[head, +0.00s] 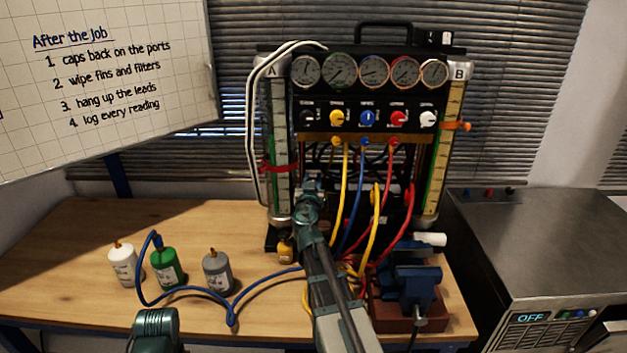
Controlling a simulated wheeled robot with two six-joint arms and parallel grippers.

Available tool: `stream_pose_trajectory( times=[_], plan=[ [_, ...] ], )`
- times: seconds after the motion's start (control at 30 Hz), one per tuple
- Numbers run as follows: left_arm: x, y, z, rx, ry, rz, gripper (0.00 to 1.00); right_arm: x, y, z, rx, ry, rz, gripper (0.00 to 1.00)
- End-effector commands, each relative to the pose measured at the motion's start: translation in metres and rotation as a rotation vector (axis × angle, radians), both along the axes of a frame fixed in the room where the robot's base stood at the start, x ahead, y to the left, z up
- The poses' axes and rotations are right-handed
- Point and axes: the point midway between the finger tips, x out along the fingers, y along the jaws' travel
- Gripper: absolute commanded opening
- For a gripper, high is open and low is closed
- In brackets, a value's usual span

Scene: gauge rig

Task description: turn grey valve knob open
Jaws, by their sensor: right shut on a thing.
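The black gauge rig (388,52) stands at the back of the wooden bench. Its front has a row of black (308,117), yellow (337,117), blue (367,118), red (398,118) and white (428,119) knobs. My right gripper (308,188) is at the rig's lower left front, below this row. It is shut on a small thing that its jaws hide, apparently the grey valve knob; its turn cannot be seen. My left gripper (155,325) is low at the front edge, partly cut off; its jaws cannot be made out.
White (122,268), green (167,271) and grey (217,273) bottles stand on the bench (90,230), with a blue hose (205,292) looping around them. A blue vise (410,285) stands right of my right arm. Yellow, blue and red hoses hang from the rig.

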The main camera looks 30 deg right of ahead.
Motion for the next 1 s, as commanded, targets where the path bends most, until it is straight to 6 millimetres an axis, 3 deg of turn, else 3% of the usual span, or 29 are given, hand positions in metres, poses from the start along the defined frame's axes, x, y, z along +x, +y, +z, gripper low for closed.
stream_pose_trajectory(
  times=[0.47,0.5,0.63,1.0],
  plan=[
    [0.0000,0.0000,-0.0001,0.000,0.000,0.000,0.50,0.0001,0.0008,-0.0002,0.001,-0.001,0.015,0.00],
    [0.0000,0.0000,-0.0001,0.000,0.000,0.000,0.50,0.0001,0.0008,-0.0002,0.001,-0.001,0.014,0.37],
    [0.0000,0.0000,-0.0001,0.000,0.000,0.000,0.50,0.0001,0.0007,-0.0001,0.001,-0.001,0.014,0.61],
    [0.0000,0.0000,0.0000,0.000,0.000,0.000,0.50,-0.0010,0.0013,0.0000,0.000,0.000,0.014,0.62]
  ],
)
